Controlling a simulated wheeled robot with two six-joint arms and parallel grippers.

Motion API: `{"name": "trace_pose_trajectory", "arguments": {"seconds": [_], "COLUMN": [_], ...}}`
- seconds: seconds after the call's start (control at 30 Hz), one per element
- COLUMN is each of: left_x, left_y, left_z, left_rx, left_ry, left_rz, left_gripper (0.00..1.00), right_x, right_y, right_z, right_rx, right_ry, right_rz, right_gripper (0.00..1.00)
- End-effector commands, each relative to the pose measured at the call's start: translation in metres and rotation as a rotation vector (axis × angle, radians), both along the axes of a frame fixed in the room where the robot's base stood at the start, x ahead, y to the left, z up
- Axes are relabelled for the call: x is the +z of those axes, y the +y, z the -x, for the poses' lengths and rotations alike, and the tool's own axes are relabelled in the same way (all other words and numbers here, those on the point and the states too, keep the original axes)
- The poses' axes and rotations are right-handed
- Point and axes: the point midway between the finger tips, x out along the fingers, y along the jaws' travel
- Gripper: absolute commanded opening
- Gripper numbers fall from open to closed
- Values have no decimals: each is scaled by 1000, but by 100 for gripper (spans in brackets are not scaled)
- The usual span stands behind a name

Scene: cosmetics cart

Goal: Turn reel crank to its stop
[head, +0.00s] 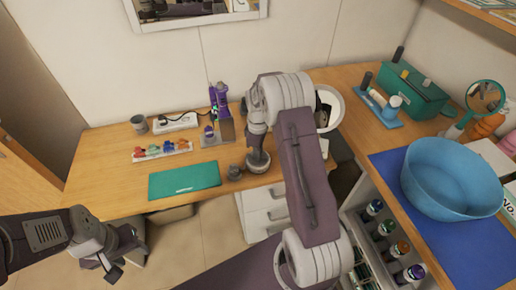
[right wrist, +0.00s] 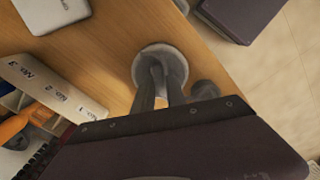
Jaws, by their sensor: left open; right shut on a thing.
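A round grey reel (head: 259,167) with a pale rim sits on the wooden desk near its front edge. My right gripper (head: 258,153) comes down over it from above. In the right wrist view, its two fingers (right wrist: 161,82) are closed at the middle of the round reel (right wrist: 146,66). The crank between the fingers is mostly hidden, so its angle cannot be told. My left gripper (head: 122,262) is open and empty, low at the left, in front of the desk and apart from everything on it.
A small grey pot (head: 235,173) stands just left of the reel, with a green mat (head: 185,180) further left. A purple device (head: 219,97) on a grey stand and a rack of coloured items (head: 162,150) stand behind. A blue basin (head: 452,180) is at right.

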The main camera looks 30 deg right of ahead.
Motion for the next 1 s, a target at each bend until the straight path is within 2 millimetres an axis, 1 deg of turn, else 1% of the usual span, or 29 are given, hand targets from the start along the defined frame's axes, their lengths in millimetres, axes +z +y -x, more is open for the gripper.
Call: {"name": "trace_pose_trajectory", "arguments": {"seconds": [0.03, 0.4, 1.0], "left_x": [7, 26, 47], "left_y": [0, 0, 0], "left_z": [0, 0, 0], "left_rx": [0, 0, 0], "left_ry": [0, 0, 0], "left_rz": [0, 0, 0], "left_gripper": [48, 48, 48], "right_x": [4, 3, 2], "right_y": [0, 0, -1], "right_z": [0, -1, -1], "right_rx": [-41, -392, -941], "right_ry": [-1, -2, -3], "right_rz": [1, 1, 1], "right_gripper": [0, 0, 0]}}
